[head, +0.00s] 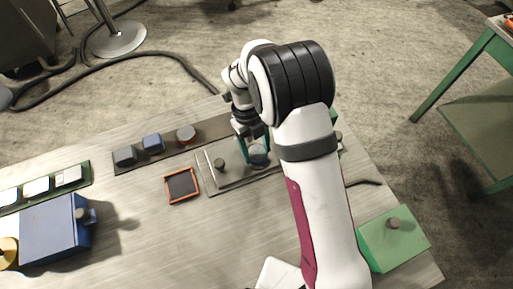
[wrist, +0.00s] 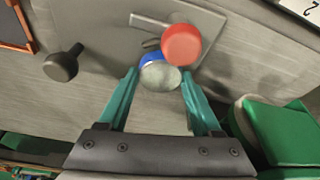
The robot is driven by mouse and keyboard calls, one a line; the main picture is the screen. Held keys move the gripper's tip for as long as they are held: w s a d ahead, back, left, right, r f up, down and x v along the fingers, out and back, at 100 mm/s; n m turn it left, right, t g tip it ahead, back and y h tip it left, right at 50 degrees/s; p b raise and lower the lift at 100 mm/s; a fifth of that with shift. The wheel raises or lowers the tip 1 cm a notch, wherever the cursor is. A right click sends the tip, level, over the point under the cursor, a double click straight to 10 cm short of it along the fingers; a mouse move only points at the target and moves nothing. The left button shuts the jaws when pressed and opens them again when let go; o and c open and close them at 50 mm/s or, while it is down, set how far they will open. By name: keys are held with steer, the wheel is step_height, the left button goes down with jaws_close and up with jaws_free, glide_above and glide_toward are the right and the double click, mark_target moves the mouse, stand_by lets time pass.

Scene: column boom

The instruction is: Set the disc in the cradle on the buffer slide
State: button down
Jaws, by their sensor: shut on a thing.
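My gripper (head: 256,147) has its teal fingers shut on a grey disc (head: 258,160) above the right part of a grey plate, which looks like the buffer slide (head: 236,178). In the wrist view my gripper (wrist: 158,88) has the disc (wrist: 160,78), grey with a blue edge, between its fingertips. A red round piece (wrist: 181,44) overlaps the disc's far edge there; I cannot tell whether they touch. A dark knob (head: 219,165) stands on the plate and shows in the wrist view (wrist: 62,65). I cannot make out the cradle clearly; my gripper and disc hide part of the plate.
An orange-rimmed tray (head: 181,185) lies left of the plate. A blue box (head: 55,230) and green box (head: 394,239) flank the table.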

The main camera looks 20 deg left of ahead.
mark_target(250, 146)
steer(key=shift+f, duration=0.3)
steer(key=shift+c, duration=0.3)
jaws_free()
steer(key=v, duration=1.2)
steer(key=s+d+r+n+y, duration=0.25)
steer(key=d+r+n, duration=0.55)
steer(key=d, duration=0.5)
steer(key=s+d+n+y, duration=0.1)
steer(key=s+d+n, duration=0.4)
steer(key=s, duration=0.3)
steer(key=s+d+n+t, duration=0.1)
steer(key=s+d+n, duration=0.4)
steer(key=s, duration=0.3)
steer(key=shift+d+n+y, duration=0.25)
steer(key=shift+n+y, duration=0.1)
steer(key=shift+n, duration=0.25)
